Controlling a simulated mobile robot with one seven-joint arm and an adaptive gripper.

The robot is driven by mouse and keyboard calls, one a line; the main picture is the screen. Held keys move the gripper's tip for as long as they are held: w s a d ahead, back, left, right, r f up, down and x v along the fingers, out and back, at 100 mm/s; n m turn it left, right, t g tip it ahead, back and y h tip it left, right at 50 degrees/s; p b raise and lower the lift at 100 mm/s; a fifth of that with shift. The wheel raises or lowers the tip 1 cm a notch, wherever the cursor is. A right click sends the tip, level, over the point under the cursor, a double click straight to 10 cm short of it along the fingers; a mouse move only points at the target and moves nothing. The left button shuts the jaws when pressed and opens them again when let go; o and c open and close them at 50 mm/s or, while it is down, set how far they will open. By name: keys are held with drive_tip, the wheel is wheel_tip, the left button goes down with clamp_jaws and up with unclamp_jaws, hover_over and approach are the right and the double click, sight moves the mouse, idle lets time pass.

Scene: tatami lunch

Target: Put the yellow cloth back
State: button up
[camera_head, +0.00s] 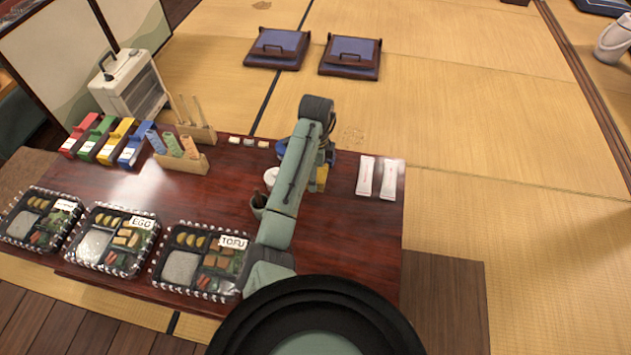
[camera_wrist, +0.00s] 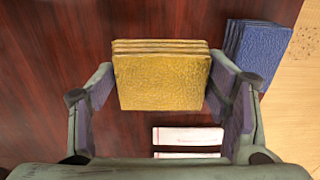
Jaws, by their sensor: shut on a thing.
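The yellow cloth (camera_wrist: 162,82) is a folded, layered pad between the two fingers of my gripper (camera_wrist: 165,88) in the wrist view. My gripper is shut on it, above the dark red table. In the head view a strip of the yellow cloth (camera_head: 321,178) shows beside my gripper (camera_head: 322,158); my arm hides much of that spot. A folded blue cloth (camera_wrist: 257,50) lies to the right of the yellow one in the wrist view, on the table near its edge.
Two white packets (camera_head: 365,175) lie at the table's (camera_head: 345,225) right. Three bento boxes, one being the tofu box (camera_head: 182,268), line the near left side. A wooden holder (camera_head: 183,163) with coloured rolls and several coloured boxes (camera_head: 133,146) stand at the back left.

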drive_tip(key=shift+w+a, duration=0.1)
drive_tip(key=shift+w, duration=0.15)
drive_tip(key=shift+f, duration=1.75)
drive_tip(key=o, duration=1.1)
drive_tip(key=shift+f, duration=0.1)
wheel_tip(320, 180, up, 12)
drive_tip(key=p, duration=0.3)
drive_tip(key=shift+p, duration=0.35)
